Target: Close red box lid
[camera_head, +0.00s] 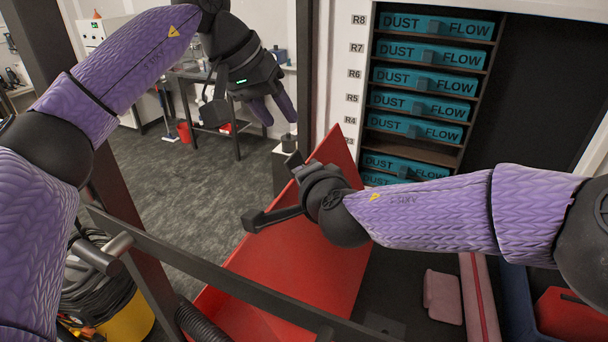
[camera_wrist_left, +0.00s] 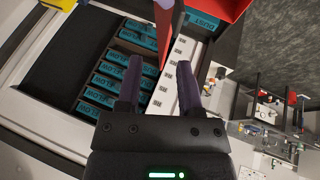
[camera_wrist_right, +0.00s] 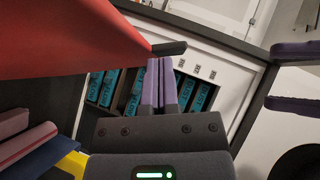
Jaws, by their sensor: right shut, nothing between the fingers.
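The red box lid (camera_head: 305,255) is a large red panel standing steeply raised in the middle of the head view. It also fills the upper left of the right wrist view (camera_wrist_right: 60,40), with a dark bar at its tip. My left gripper (camera_head: 276,112) is open and empty, above and left of the lid. In the left wrist view a narrow red panel lies beyond its parted fingers (camera_wrist_left: 158,64). My right gripper (camera_wrist_right: 160,62) is shut and empty beside the lid; contact is unclear. Its fingertips are not clear in the head view, where my right wrist overlaps the lid.
A shelf with several teal boxes (camera_head: 420,79) stands behind. A dark rail (camera_head: 215,275) crosses the foreground. A pink item (camera_head: 443,297) and a red item (camera_head: 572,315) lie at lower right. Carpeted floor (camera_head: 190,205) is open behind the rail.

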